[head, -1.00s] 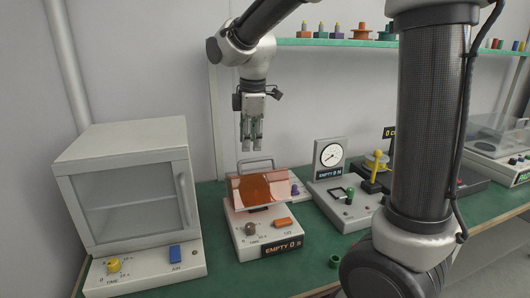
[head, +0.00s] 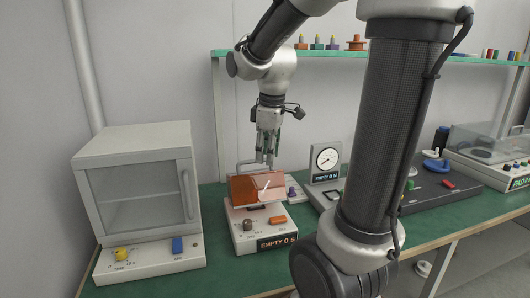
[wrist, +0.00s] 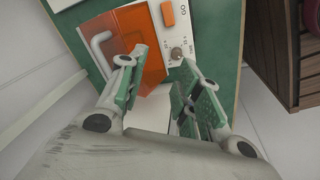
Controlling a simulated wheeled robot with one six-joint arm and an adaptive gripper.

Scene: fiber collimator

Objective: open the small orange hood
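The small orange hood (head: 257,187) is translucent and sits on a white unit (head: 262,229) with an "EMPTY 0 s" display, a knob and an orange switch. The hood looks closed. My gripper (head: 267,160) points down just above the hood's right rear part. Its fingers are apart with nothing between them (wrist: 160,92). I cannot tell whether it touches the hood.
A white glass-fronted cabinet (head: 135,155) stands left of the unit. A gauge unit (head: 326,160) stands to the right, with a dark device (head: 436,188) farther on. A green shelf (head: 330,53) runs behind my arm. Green bench top is bare in front of the cabinet's right side (head: 215,265).

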